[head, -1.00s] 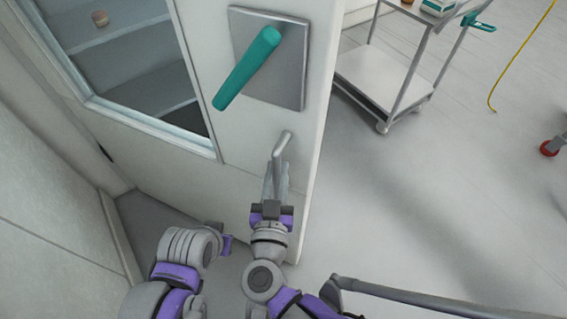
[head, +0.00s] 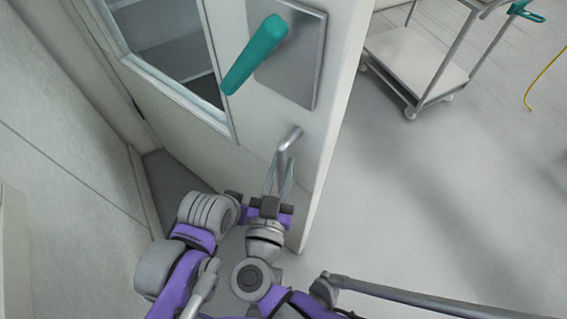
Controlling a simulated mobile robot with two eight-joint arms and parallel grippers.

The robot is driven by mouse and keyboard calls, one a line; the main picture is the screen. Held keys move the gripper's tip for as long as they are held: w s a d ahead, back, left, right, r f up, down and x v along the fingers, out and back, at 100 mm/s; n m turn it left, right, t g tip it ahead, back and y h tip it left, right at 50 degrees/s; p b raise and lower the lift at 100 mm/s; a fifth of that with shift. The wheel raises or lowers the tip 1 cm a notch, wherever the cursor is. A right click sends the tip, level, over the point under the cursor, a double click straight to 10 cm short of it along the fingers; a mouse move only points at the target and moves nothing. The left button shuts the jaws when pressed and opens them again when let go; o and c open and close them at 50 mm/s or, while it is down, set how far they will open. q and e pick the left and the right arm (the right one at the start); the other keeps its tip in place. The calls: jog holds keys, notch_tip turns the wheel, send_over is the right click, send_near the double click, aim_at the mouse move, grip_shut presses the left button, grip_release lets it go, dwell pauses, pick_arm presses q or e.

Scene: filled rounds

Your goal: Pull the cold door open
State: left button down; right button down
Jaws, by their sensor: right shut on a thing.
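The cold door (head: 255,145) is a pale panel with a window at its upper left; its free edge faces right, standing out over the floor. A teal lever (head: 255,55) on a metal plate is on its face. Below it is a bent grey metal handle (head: 288,140). My right gripper (head: 279,180) is at the lower part of this handle, fingers shut on it. My left arm is bent at the lower left, beside the right wrist; I cannot make out its fingers.
Grey shelves (head: 165,45) show through the window. A metal cart (head: 415,60) stands on the floor at the upper right. A yellow cord (head: 540,85) lies at the far right. A pale wall (head: 70,150) is close on the left.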

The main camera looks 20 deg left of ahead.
jog(key=c, duration=0.7)
grip_release()
jog(key=shift+a, duration=0.1)
jog(key=shift+c, duration=0.2)
jog(key=s, duration=1)
jog(key=shift+s+d, duration=0.4)
jog(key=shift+c, duration=0.2)
